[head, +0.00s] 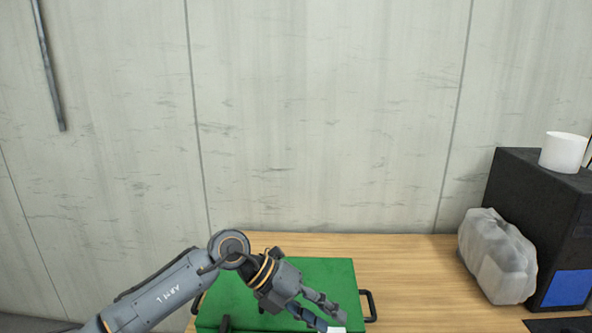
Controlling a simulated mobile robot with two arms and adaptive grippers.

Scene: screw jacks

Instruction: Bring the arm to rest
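My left arm comes in from the lower left. Its gripper (331,314) hangs over the green board or case, fingers pointing down and to the right. The two fingers stand apart, and I see nothing held between them. A small white piece (337,329) shows at the bottom edge by the fingertips; I cannot tell whether it touches them. The green case (325,274) lies on the wooden table, with a black handle (370,306) on its right side. My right gripper is out of view. No screw jack is clearly recognisable.
The wooden table (415,275) is bare between the case and the right-hand objects. A crumpled pale bag (497,255) leans by a black box (530,190) with a white cylinder (564,152) on top. A panelled grey wall (330,110) stands behind.

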